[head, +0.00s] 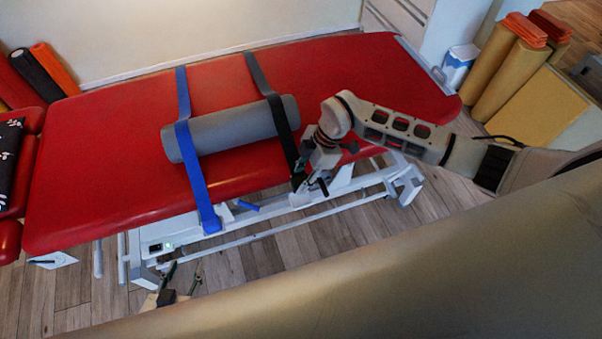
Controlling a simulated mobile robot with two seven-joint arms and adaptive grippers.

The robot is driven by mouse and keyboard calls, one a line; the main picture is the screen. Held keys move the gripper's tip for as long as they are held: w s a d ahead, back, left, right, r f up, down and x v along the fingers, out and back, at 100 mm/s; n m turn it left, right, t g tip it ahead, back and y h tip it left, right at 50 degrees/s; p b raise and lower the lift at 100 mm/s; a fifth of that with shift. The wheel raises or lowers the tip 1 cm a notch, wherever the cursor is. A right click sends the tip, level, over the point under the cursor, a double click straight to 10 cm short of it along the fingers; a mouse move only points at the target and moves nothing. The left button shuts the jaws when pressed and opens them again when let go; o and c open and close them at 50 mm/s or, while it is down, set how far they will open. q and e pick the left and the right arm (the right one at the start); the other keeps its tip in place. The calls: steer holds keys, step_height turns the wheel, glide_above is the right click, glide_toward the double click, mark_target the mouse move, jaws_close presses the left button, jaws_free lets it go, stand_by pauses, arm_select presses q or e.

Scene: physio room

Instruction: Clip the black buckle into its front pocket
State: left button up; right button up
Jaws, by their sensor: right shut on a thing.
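The black strap (283,132) runs over a grey roller on the red treatment table and down its front edge. Its lower end with the black buckle (298,181) is at my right gripper (311,184), which is shut on it at the table's front side. The buckle is small and partly hidden by the gripper. I cannot make out its front pocket or whether the buckle touches it. My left gripper (182,281) is open and empty, low in front of the table, well left of the black strap.
The blue strap (195,172) crosses the grey roller (228,130) and hangs over the front edge. The red table (100,160) stands on a white frame (270,227). A small blue piece (247,206) shows at the frame. Rolled mats (510,70) stand at the back right.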

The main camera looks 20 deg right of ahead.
steer(key=shift+f+b, duration=0.4)
steer(key=shift+b, duration=0.05)
steer(key=shift+f+b, duration=1)
steer(key=shift+b, duration=0.05)
steer(key=shift+f+b, duration=0.35)
steer(key=shift+b, duration=0.05)
step_height(320, 180, down, 3)
steer(key=b, duration=0.3)
steer(key=shift+f, duration=0.95)
arm_select(q)
step_height(320, 180, down, 6)
steer(key=d, duration=0.1)
steer(key=shift+d, duration=0.15)
steer(key=shift+w, duration=0.1)
